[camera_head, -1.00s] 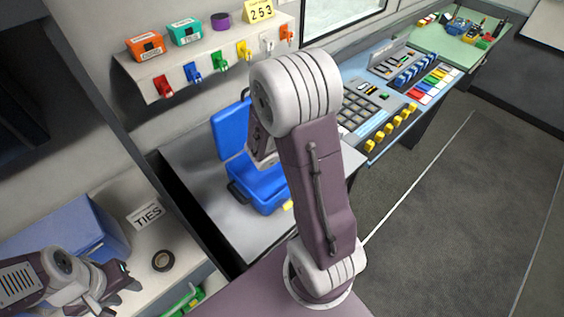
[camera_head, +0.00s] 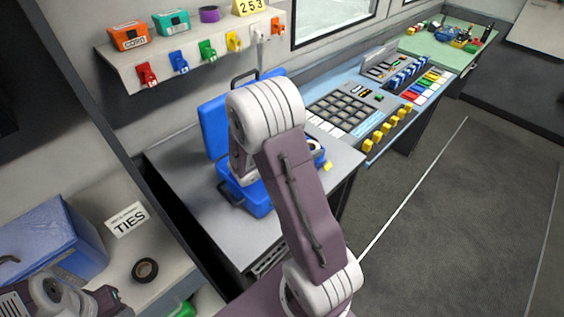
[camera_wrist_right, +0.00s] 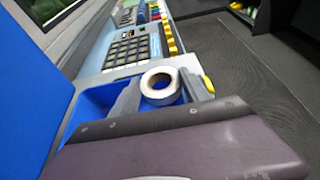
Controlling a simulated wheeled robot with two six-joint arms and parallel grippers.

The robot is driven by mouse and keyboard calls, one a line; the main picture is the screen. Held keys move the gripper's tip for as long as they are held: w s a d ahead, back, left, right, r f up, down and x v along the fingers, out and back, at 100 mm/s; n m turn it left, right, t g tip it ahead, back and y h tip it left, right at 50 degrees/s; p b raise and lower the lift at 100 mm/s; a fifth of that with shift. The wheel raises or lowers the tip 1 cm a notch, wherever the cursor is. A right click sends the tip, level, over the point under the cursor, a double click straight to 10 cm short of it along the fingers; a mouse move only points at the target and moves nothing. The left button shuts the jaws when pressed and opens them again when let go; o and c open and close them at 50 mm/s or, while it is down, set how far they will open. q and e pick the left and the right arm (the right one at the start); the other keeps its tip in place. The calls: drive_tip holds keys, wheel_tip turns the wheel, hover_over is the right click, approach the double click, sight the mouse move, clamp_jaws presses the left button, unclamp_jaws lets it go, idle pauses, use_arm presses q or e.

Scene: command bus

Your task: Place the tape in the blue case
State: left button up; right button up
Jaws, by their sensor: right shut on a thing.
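A silver-white tape roll (camera_wrist_right: 160,86) sits between the fingers of my right gripper (camera_wrist_right: 161,92), which is shut on it. In the right wrist view, the tape is over or at the edge of the open blue case (camera_wrist_right: 98,100); its exact height is unclear. In the head view, the blue case (camera_head: 257,202) stands open on the grey counter, lid raised. My right arm covers much of the case and most of the right gripper there. My left gripper (camera_head: 108,300) is at the lower left, partly cut off; its opening is unclear.
A black tape roll (camera_head: 145,270) lies on the left shelf by the TIES label (camera_head: 127,219) and a blue box (camera_head: 50,240). A wall shelf holds small boxes and a purple roll (camera_head: 209,14). A button console (camera_head: 345,112) adjoins the counter.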

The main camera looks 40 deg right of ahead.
drive_tip(key=w+f, duration=0.1)
drive_tip(key=w, duration=0.1)
drive_tip(key=w+f, duration=0.2)
drive_tip(key=w, duration=0.1)
drive_tip(key=w+a+f, duration=0.1)
drive_tip(key=w, duration=0.1)
drive_tip(key=shift+w+f, duration=0.3)
wheel_tip(320, 180, down, 4)
drive_tip(key=shift+d+f+p, duration=0.1)
drive_tip(key=shift+p, duration=0.2)
